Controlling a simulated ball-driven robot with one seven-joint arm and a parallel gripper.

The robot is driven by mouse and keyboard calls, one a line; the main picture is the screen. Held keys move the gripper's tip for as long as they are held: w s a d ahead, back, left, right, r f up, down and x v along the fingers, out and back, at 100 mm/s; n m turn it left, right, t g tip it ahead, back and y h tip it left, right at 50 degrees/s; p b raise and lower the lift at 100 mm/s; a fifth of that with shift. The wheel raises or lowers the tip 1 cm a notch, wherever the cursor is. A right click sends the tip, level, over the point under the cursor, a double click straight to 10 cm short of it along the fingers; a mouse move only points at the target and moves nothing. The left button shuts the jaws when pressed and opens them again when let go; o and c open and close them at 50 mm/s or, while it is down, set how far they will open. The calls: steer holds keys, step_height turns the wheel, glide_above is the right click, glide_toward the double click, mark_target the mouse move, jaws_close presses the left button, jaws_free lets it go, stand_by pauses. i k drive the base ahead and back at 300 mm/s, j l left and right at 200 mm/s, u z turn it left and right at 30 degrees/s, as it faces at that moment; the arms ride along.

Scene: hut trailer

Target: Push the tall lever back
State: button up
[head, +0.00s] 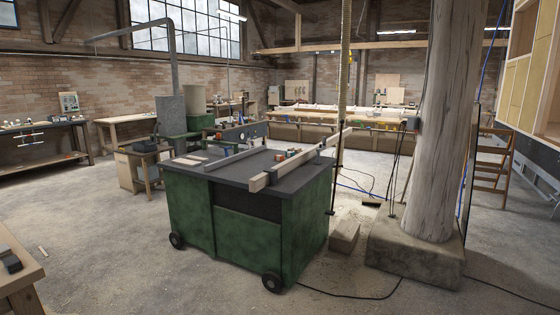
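I cannot make out a tall lever for certain in the head view. A green wheeled machine cabinet (245,225) with a dark flat top (225,180) stands in the middle of the floor. Thin dark upright lines (392,185) run beside the thick wooden post; I cannot tell whether they are rods or cables. A slim upright pole or hose (345,70) rises behind the cabinet's right end. My gripper and arm are not in view.
The thick wooden post (432,120) stands on a concrete block (415,255) at the right. A wooden block (345,235) and black cables lie on the floor nearby. A bench corner (20,270) is at lower left. The floor in front of the cabinet is mostly clear.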

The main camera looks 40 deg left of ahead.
mark_target(342, 121)
steer(key=u, duration=0.65)
steer(key=i+j+u, duration=0.45)
steer(key=i+u, duration=0.5)
steer(key=u, duration=0.15)
steer(key=i, duration=2.6)
steer(key=i+z, duration=0.1)
steer(key=i, duration=0.4)
steer(key=i+j+z, duration=0.1)
steer(key=i, duration=0.4)
steer(key=i+j+z, duration=0.1)
steer(key=i, duration=0.4)
steer(key=i+j+z, duration=0.1)
steer(key=i+j, duration=0.15)
steer(key=i, duration=0.25)
steer(key=z, duration=1.05)
steer(key=u, duration=0.25)
steer(key=j+u, duration=0.15)
steer(key=j, duration=0.15)
steer(key=i+j+u, duration=0.15)
steer(key=j, duration=0.15)
steer(key=i+j+u, duration=0.15)
steer(key=j, duration=0.15)
steer(key=i+j+u, duration=0.15)
steer(key=j+u, duration=0.25)
steer(key=i+j+u, duration=0.15)
steer(key=j+u, duration=0.2)
steer(key=i+j+u, duration=0.2)
steer(key=u, duration=0.2)
steer(key=i+j+u, duration=0.25)
steer(key=u, duration=0.15)
